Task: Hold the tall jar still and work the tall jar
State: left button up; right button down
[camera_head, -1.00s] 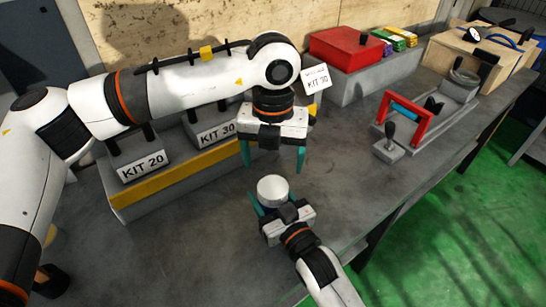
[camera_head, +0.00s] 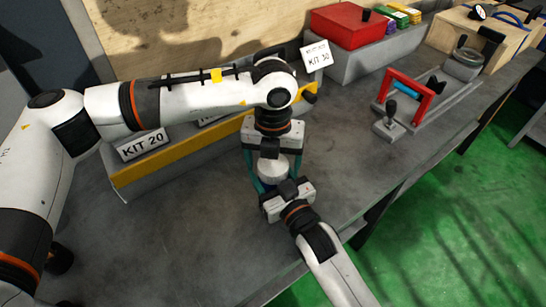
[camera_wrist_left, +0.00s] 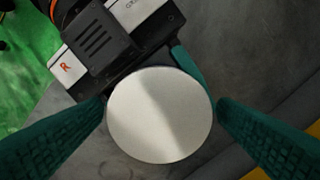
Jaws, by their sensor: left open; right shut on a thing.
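The tall jar (camera_head: 273,170) stands on the grey bench with its pale round lid up. In the left wrist view its lid (camera_wrist_left: 160,115) fills the middle, seen from straight above. My right gripper (camera_head: 266,190) is shut on the jar's side from the front; its body also shows at the top left of the left wrist view. My left gripper (camera_head: 273,168) points down over the jar, open, with one teal finger on each side of the lid. In the left wrist view the fingers are close to the lid's edges; contact is unclear. The jar's lower body is mostly hidden.
A kit rack with a yellow edge (camera_head: 165,178) and a KIT 20 label stands left behind the jar. A red box (camera_head: 347,27) and a red-framed fixture (camera_head: 408,95) stand further right. The bench front right of the jar is clear.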

pick_arm(q)
jog(key=c, duration=1)
jog(key=m, duration=0.3)
jog(key=o, duration=1.1)
jog(key=shift+r, duration=0.1)
jog(key=shift+r, duration=2.15)
jog(key=shift+c, duration=0.5)
